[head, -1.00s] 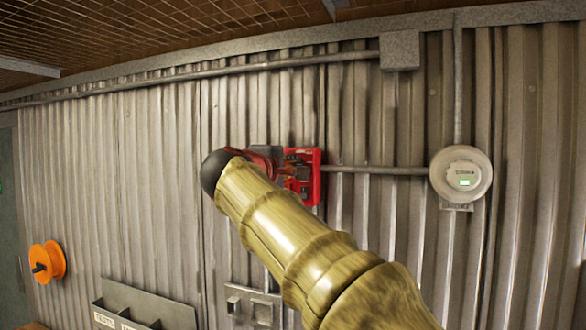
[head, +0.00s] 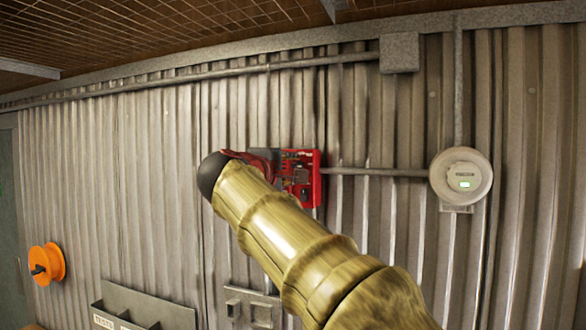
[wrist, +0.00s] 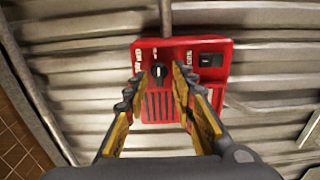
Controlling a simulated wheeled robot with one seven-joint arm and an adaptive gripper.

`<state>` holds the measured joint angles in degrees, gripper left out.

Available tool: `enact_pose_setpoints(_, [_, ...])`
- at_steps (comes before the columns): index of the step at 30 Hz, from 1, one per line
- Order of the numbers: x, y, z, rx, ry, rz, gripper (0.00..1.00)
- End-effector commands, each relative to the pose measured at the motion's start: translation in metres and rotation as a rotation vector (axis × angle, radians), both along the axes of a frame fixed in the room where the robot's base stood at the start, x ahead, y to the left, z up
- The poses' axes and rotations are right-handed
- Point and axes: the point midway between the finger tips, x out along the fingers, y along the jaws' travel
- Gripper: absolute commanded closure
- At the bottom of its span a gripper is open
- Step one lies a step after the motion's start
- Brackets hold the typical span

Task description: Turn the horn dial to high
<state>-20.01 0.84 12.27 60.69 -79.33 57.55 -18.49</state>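A red horn box (head: 302,178) is mounted on the corrugated wall, and my arm hides its left part in the head view. In the wrist view the red box (wrist: 158,102) shows a round black dial (wrist: 158,74) with a light pointer mark, a slotted grille below it and a black switch (wrist: 211,61) to the right. My gripper (wrist: 158,84) is open, with one finger on each side of the dial in the picture. I cannot tell whether the fingers touch the dial. The small lettering around the dial is too blurred to read.
A conduit (head: 375,172) runs right from the box to a round white unit (head: 461,176) with a green display. An orange reel (head: 47,263) hangs at the left. A grey holder (head: 150,305) and a small switch plate (head: 252,308) are below the box.

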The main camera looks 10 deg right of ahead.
Motion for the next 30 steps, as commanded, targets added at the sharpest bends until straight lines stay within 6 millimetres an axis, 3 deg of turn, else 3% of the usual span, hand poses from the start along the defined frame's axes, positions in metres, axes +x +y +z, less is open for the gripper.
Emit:
enact_pose_setpoints(15, [-0.076, 0.057, 0.000, 0.001, -0.001, 0.004, 0.74])
enact_pose_setpoints(21, [-0.090, 0.066, -0.001, 0.000, 0.001, 0.001, 0.74])
enact_pose_setpoints(30, [-0.092, 0.067, 0.000, 0.000, 0.000, 0.000, 0.74])
